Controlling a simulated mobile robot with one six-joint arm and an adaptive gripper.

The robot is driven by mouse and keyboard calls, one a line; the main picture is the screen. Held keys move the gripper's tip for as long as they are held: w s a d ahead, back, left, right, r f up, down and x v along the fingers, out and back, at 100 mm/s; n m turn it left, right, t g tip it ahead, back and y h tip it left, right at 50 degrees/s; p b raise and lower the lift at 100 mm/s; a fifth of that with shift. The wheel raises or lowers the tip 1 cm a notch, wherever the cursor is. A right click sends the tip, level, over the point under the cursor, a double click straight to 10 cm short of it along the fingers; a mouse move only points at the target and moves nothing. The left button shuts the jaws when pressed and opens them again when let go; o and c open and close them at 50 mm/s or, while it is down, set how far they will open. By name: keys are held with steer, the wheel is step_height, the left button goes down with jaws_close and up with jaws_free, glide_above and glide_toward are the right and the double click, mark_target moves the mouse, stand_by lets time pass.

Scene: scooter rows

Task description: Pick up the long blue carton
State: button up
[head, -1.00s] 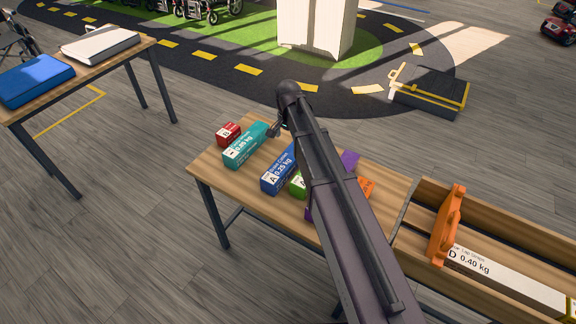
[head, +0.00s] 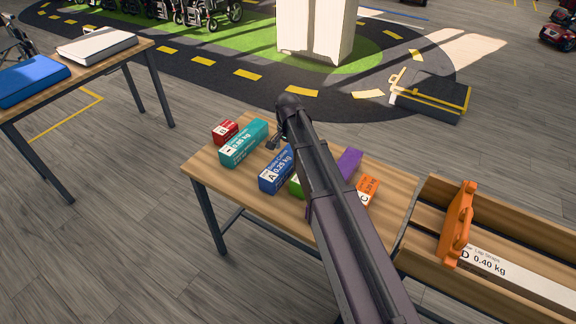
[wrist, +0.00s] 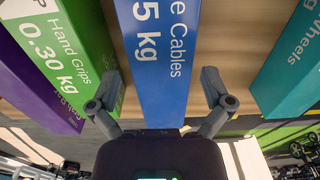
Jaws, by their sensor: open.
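The long blue carton (head: 274,175) lies on the wooden table among other cartons. It is marked A, 0.25 kg, and my arm hides part of it in the head view. In the wrist view the blue carton (wrist: 157,60) runs up from the lower middle, with white lettering. My gripper (wrist: 160,97) is open, with one finger on each side of the carton's width and a gap at both sides. I cannot tell its height over the carton. In the head view my gripper (head: 273,143) is mostly hidden by the arm.
A teal carton (head: 245,143) and a red one (head: 225,131) lie to the left. A green carton (wrist: 67,45), a purple one (head: 350,163) and an orange one (head: 368,190) lie on the other side. An orange-handled wooden tray (head: 425,225) stands at right.

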steer(key=shift+f, duration=0.3)
step_height(320, 180, down, 5)
steer(key=b, duration=0.5)
steer(key=shift+s+a, duration=0.1)
steer(key=shift+r, duration=0.1)
stand_by(0.7)
steer(key=c, duration=1)
